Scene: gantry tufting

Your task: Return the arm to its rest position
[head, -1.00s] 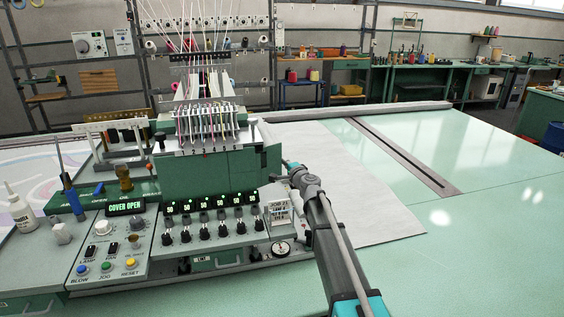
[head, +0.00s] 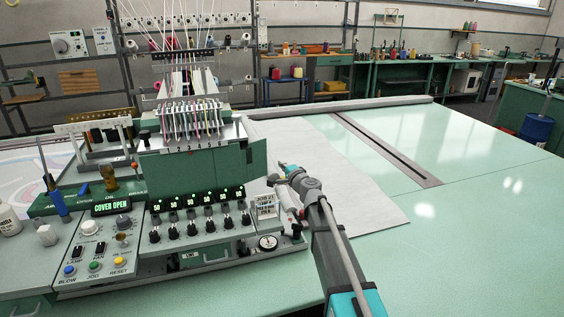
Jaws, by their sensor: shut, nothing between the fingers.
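My arm (head: 333,250) reaches up from the bottom right of the head view, over the pale green table. My gripper (head: 273,180) is small at its far end, just right of the tufting machine's green head (head: 192,173). It looks shut and holds nothing that I can see. Its fingers are partly hidden by the wrist, and I cannot tell its exact gap to the machine. The green cover panel (head: 257,158) at the head's right side is close to it. The machine's display (head: 111,207) reads COVER OPEN.
The job card (head: 265,206) and round gauge (head: 268,242) stand close left of my arm. A pale cloth (head: 345,180) lies behind it. The green table (head: 460,220) is clear to the right, with a slotted grey rail (head: 385,148) across it. A blue drum (head: 536,130) stands beyond.

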